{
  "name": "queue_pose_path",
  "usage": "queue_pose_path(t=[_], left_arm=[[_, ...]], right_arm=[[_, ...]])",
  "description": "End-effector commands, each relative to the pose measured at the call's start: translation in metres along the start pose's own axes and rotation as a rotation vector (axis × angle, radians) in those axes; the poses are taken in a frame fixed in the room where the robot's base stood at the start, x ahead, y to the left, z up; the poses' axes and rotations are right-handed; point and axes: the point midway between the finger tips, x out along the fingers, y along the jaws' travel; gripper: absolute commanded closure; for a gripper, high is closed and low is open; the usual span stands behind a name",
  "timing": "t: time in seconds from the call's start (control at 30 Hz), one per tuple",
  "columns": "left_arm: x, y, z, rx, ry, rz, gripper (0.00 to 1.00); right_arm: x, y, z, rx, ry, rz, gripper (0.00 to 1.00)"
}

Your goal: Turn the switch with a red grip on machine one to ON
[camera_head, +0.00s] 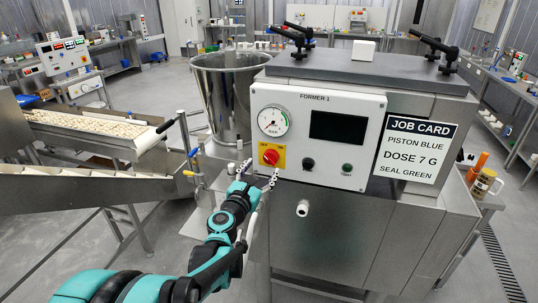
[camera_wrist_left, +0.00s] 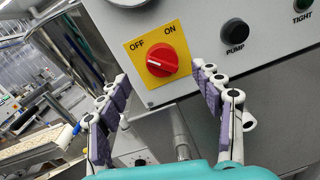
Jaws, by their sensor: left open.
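The switch with a red grip (camera_head: 271,157) sits on a yellow plate at the lower left of the white FORMER 1 panel (camera_head: 345,105). In the left wrist view the red grip (camera_wrist_left: 161,58) shows close up, with OFF at its upper left and ON at its upper right. A pale mark on the grip lies toward its left, the OFF side. My left gripper (camera_head: 258,174) is open just in front of and below the switch. In the left wrist view its fingers (camera_wrist_left: 160,78) are spread to either side of the red grip, apparently not touching it. My right gripper is not in view.
The panel also carries a gauge (camera_head: 273,121), a dark display (camera_head: 338,126), a black PUMP knob (camera_wrist_left: 235,31) and a green TIGHT button (camera_wrist_left: 303,5). A steel hopper (camera_head: 226,95) and a conveyor (camera_head: 95,132) stand left. A job card (camera_head: 415,148) is at the right.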

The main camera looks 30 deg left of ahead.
Motion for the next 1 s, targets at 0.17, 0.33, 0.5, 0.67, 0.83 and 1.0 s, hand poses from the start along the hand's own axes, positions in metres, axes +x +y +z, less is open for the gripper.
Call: queue_pose_path(t=[0.17,0.33,0.5,0.67,0.83,1.0], left_arm=[[0.032,-0.002,-0.002,0.004,0.0,-0.005,0.34],[0.053,-0.002,-0.002,0.005,0.0,-0.004,0.34],[0.062,-0.002,-0.001,0.006,0.0,-0.005,0.34],[0.062,-0.003,0.0,0.006,0.0,-0.005,0.34],[0.062,-0.003,0.0,0.007,0.0,-0.005,0.63],[0.062,-0.002,0.0,0.007,0.0,-0.005,0.84]], right_arm=[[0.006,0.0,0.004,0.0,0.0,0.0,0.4],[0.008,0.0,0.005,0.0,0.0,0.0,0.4],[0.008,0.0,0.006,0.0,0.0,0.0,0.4],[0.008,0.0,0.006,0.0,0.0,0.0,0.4],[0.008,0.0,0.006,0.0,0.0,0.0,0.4],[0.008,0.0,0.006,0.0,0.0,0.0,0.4]])
